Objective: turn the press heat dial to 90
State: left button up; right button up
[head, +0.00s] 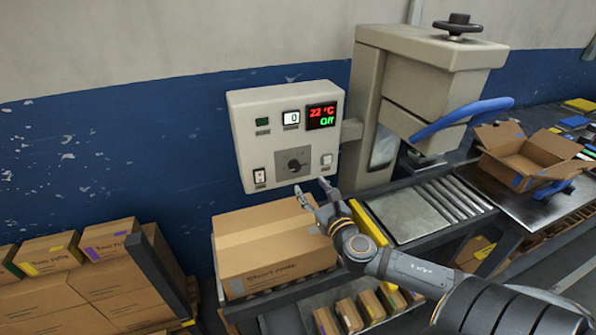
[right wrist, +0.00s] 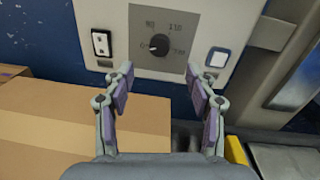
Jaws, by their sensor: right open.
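The press heat dial (head: 294,165) is a dark round knob on a grey plate, low on the beige control box (head: 243,125). It also shows in the right wrist view (right wrist: 159,44), with a scale around it, partly legible. The display (head: 321,115) reads 22 °C in red and Off in green. My right gripper (head: 311,188) is open and empty, just below the dial and apart from it. In the right wrist view its fingers (right wrist: 168,80) stand wide on either side, below the dial. My left gripper is not in view.
A closed carton (head: 270,245) sits under the control box, beside my right gripper. A rocker switch (head: 259,176) and a pale button (head: 326,159) flank the dial. The press (head: 400,90) with its blue handle (head: 460,118) stands to the right, by a roller conveyor (head: 455,200).

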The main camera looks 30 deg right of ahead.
aim_at(296, 168)
jog(key=w, duration=0.3)
jog(key=w+d, duration=0.1)
jog(key=shift+w+f, duration=0.25)
jog(key=shift+w, duration=0.05)
jog(key=w, duration=0.3)
jog(key=shift+w+d+r+p, duration=0.15)
jog(key=shift+w+d+p, duration=0.15)
jog(key=shift+w+p, duration=0.1)
jog(key=shift+w, duration=0.55)
jog(key=shift+c, duration=0.4)
jog(key=c, duration=1.1)
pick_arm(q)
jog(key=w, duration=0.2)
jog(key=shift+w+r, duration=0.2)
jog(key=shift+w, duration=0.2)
